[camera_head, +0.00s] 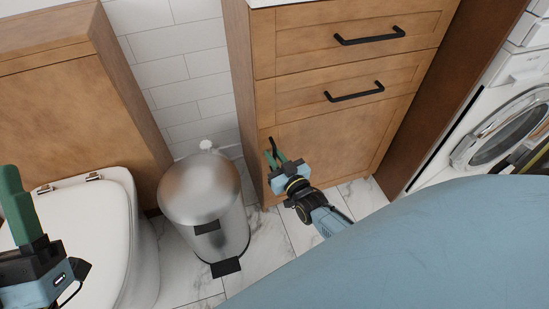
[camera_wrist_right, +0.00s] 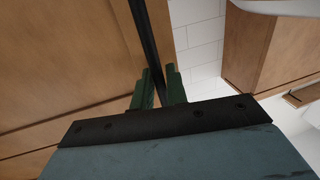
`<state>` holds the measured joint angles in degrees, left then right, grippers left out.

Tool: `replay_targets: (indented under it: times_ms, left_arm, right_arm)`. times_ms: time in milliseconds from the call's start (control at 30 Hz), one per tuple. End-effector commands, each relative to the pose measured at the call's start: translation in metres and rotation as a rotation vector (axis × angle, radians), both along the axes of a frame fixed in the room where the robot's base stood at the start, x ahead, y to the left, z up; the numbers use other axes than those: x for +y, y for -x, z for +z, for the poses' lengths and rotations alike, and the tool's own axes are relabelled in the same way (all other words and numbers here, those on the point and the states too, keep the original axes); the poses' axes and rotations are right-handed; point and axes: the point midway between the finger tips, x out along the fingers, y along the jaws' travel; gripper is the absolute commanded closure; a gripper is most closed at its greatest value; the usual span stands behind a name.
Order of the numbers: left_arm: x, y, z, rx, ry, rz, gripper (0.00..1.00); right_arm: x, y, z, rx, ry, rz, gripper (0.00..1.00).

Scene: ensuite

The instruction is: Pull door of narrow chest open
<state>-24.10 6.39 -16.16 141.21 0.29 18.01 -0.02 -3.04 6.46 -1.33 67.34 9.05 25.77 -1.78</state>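The narrow chest (camera_head: 330,135) is a wooden cabinet in the middle of the head view, with two drawers above a door (camera_head: 335,140). The door looks closed, flush with the chest front. Its black upright handle (camera_head: 274,146) is at the door's upper left edge. My right gripper (camera_head: 276,159) is at this handle. In the right wrist view, the handle (camera_wrist_right: 144,30) runs down between the green fingers (camera_wrist_right: 160,88), which look closed on it; its lower part is hidden. My left gripper (camera_head: 17,205) is at the far left, away from the chest, its fingers overlapping.
A steel pedal bin (camera_head: 202,195) stands on the floor just left of the chest. A white toilet (camera_head: 95,235) is further left. A washing machine (camera_head: 505,135) is at the right. Drawer handles (camera_head: 370,36) stick out above the door. A strip of marble floor is clear before the chest.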

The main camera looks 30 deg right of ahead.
Motion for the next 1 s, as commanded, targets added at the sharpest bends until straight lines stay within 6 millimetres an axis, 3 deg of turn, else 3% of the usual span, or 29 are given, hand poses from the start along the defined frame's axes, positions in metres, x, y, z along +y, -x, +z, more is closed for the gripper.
replay_targets:
  times_ms: [267, 400, 767, 1000]
  left_arm:
    - [0.000, 0.001, 0.001, -0.011, 0.004, 0.000, 0.38]
    - [0.000, 0.001, 0.001, -0.010, 0.003, 0.000, 0.38]
    - [0.000, 0.001, 0.001, -0.008, 0.002, 0.001, 0.38]
    - [-0.002, -0.008, -0.002, 0.092, -0.027, -0.001, 0.38]
  right_arm:
    - [0.000, -0.002, 0.000, 0.001, 0.000, 0.000, 0.85]
    - [0.000, -0.001, 0.000, 0.001, 0.000, 0.000, 1.00]
    - [0.000, 0.000, 0.000, 0.001, 0.000, 0.003, 1.00]
    - [0.005, 0.030, 0.001, 0.005, 0.004, 0.065, 1.00]
